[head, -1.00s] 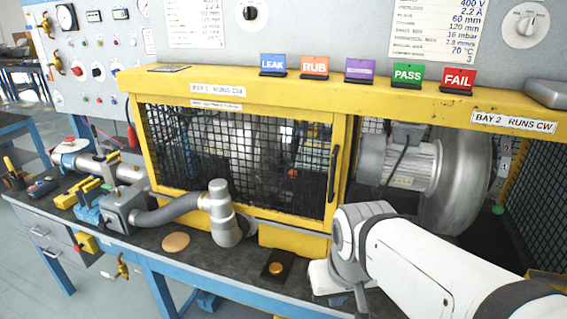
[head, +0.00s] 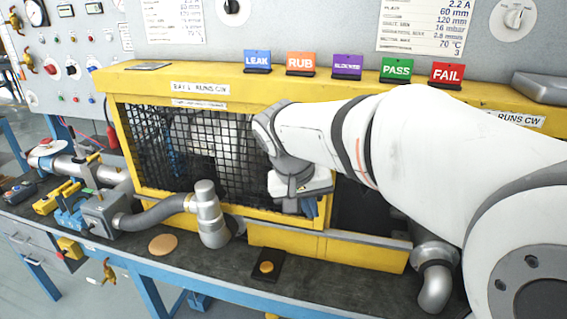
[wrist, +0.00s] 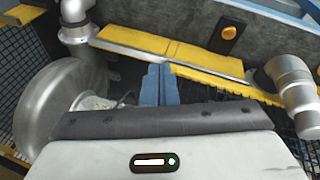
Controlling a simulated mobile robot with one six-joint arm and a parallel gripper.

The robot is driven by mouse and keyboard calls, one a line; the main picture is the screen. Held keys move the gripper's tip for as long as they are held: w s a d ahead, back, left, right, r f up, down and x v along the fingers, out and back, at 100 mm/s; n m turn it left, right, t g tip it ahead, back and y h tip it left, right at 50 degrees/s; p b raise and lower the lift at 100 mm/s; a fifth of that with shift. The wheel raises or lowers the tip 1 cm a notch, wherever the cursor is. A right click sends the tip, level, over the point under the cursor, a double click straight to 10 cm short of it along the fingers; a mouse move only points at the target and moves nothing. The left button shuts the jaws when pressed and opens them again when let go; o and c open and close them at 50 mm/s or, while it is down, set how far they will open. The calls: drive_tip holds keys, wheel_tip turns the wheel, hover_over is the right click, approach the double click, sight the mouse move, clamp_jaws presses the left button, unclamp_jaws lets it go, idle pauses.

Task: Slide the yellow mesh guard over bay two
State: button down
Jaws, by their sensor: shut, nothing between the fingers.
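The yellow-framed mesh guard (head: 205,150) stands over bay one in the head view; dark mesh also shows at the right of the wrist view (wrist: 280,124). My gripper (head: 311,208) is in front of the guard's lower right corner, fingers pointing down, shut and empty. In the wrist view the blue fingertips (wrist: 158,70) are together near the yellow lower edge. I cannot tell whether they touch the guard. The guard's upright handle is hidden behind my arm. Bay two, under its label (head: 520,119), is mostly hidden by my arm; its silver blower (wrist: 62,105) shows in the wrist view.
A grey pipe elbow (head: 207,215) stands before bay one, another (head: 435,280) before bay two. An orange button (head: 267,267) sits on the bench front. Coloured cards, including the green PASS card (head: 397,70), stand on the yellow top beam.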

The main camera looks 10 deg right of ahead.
drive_tip(key=w+a+r+m+t+h, duration=0.1)
drive_tip(key=w+a+r+m+h, duration=0.2)
drive_tip(key=w+a, duration=0.55)
drive_tip(key=w+d+f+n+p, duration=0.1)
drive_tip(key=w+d+f+p, duration=0.2)
drive_tip(key=d+f, duration=0.3)
drive_tip(key=d, duration=0.4)
drive_tip(key=shift+d+f, duration=0.15)
drive_tip(key=shift+f, duration=0.1)
